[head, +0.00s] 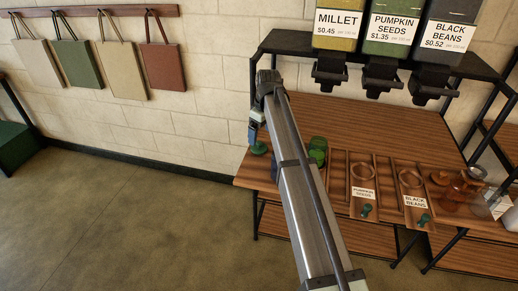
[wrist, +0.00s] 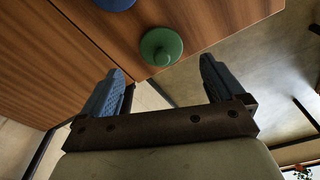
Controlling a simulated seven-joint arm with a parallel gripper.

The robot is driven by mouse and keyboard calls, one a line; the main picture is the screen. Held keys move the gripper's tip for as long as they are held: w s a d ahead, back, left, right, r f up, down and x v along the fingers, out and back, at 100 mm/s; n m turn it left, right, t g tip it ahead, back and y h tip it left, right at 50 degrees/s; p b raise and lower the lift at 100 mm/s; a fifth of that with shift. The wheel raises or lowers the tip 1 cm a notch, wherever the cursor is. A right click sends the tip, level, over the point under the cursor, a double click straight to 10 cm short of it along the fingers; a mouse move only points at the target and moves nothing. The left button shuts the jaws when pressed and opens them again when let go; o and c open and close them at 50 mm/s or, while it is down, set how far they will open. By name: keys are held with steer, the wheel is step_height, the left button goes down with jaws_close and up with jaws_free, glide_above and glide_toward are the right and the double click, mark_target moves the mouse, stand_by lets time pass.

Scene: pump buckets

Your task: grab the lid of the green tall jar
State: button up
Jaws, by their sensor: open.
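A round green lid with a knob (wrist: 161,47) lies by the table edge in the wrist view, just beyond and between my fingertips. In the head view a green lid (head: 259,149) shows at the table's left end, just below my gripper (head: 254,134). My gripper is open and empty, with its two blue-grey fingers spread apart, and it also shows in the wrist view (wrist: 161,66). Green round objects (head: 317,150) stand right of my arm, partly hidden by it. I cannot tell which of the green items is the tall jar.
A blue round thing (wrist: 113,3) is cut off at the wrist view's top edge. Wooden trays (head: 363,188) with label cards and small green scoops lie on the right of the wooden table (head: 400,132). Dispensers (head: 383,74) hang above the back. Floor is free at left.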

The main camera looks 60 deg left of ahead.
mark_target(259, 142)
steer(key=shift+s+a+f, duration=0.15)
steer(key=shift+a+f, duration=0.05)
steer(key=shift+f, duration=1.2)
steer(key=shift+s+a+f, duration=0.15)
steer(key=shift+f, duration=1.2)
steer(key=c, duration=1.1)
